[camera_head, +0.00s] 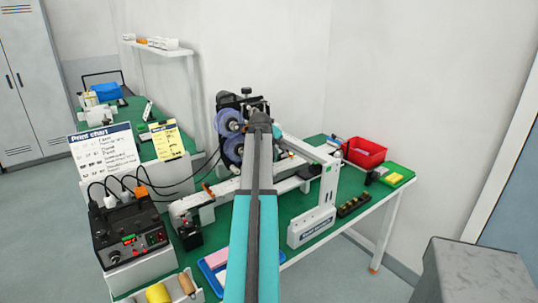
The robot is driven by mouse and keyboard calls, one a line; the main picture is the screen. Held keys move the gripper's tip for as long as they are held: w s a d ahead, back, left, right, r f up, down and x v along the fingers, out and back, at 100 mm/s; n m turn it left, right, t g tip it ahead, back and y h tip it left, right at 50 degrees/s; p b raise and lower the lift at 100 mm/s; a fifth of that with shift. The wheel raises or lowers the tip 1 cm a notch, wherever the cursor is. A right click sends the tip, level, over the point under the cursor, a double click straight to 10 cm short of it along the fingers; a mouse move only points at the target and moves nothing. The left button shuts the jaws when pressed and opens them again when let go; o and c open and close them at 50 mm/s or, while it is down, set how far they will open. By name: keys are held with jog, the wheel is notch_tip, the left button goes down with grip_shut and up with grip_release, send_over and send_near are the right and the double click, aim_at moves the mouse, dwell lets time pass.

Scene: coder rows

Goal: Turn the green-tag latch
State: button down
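A white and dark coder machine (232,125) with blue-grey reels stands on the green-topped bench. A small green mark (328,169) shows on the white upright frame at its right; I cannot tell whether it is the green tag, and no latch handle is clear there. My teal and grey arm reaches from the bottom middle up to the machine. The dark end of my arm, with my gripper (260,118), appears in front of the reels, left of the green mark. The fingers are too small and hidden to make out. The arm covers the middle of the machine.
A red bin (364,152) and a green tray (396,175) sit at the bench's right end. A control box (130,232) with cables stands at left, below a print chart (104,149). A grey block (474,272) is at lower right. Open floor lies right of the bench.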

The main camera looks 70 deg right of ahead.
jog(key=shift+s+d+r+m+t+y+p, duration=0.2)
jog(key=shift+t+y+p, duration=0.35)
jog(key=shift+y+p, duration=0.45)
jog(key=shift+s+d+m+t+y+p, duration=0.1)
jog(key=shift+d+m+t+y+p, duration=0.2)
jog(key=shift+t+y+p, duration=0.45)
jog(key=shift+a+y, duration=0.1)
jog(key=shift+y, duration=0.15)
jog(key=c, duration=1.6)
grip_release()
jog(key=shift+r, duration=0.1)
jog(key=shift+w+b+v, duration=0.2)
jog(key=shift+b+v, duration=0.9)
jog(key=shift+v, duration=5.7)
